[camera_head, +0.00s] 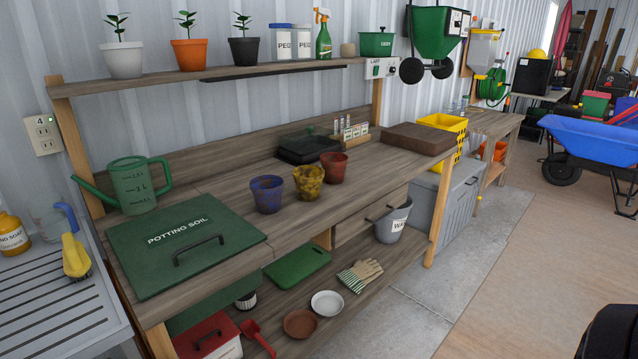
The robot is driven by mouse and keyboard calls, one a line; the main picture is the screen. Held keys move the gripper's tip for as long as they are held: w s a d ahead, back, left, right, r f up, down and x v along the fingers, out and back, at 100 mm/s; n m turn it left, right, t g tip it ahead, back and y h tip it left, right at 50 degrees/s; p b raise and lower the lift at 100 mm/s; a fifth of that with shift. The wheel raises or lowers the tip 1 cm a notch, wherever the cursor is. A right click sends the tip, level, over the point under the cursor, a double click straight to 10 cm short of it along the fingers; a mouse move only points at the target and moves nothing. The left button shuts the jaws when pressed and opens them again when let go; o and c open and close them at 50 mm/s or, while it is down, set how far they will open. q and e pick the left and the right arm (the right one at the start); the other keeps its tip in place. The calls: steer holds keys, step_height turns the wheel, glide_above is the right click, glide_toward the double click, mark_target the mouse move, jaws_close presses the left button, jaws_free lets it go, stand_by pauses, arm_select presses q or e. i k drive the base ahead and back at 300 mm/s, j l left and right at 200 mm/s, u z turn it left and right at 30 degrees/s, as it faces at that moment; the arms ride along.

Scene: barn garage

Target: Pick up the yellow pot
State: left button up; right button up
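The yellow pot (308,183) is a small, mottled, open-topped pot standing upright on the wooden potting bench (230,205). It is the middle one of three pots in a row. A blue pot (266,195) stands close on its left and a reddish-brown pot (335,168) close on its right. No gripper touches the yellow pot. Neither of my grippers is in the camera_head view.
A green potting-soil lid (185,237) with a handle and a green watering can (135,185) are left of the pots. Black trays (308,146) lie behind them. A shelf (200,74) with plants runs above. The bench top before the pots is clear.

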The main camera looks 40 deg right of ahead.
mark_target(309, 184)
steer(key=l, duration=0.45)
steer(key=i+l, duration=0.1)
steer(key=l, duration=0.35)
steer(key=i+l, duration=0.1)
steer(key=l, duration=0.2)
steer(key=i+l, duration=0.1)
steer(key=l, duration=0.15)
steer(key=i+l, duration=0.1)
steer(key=l, duration=0.2)
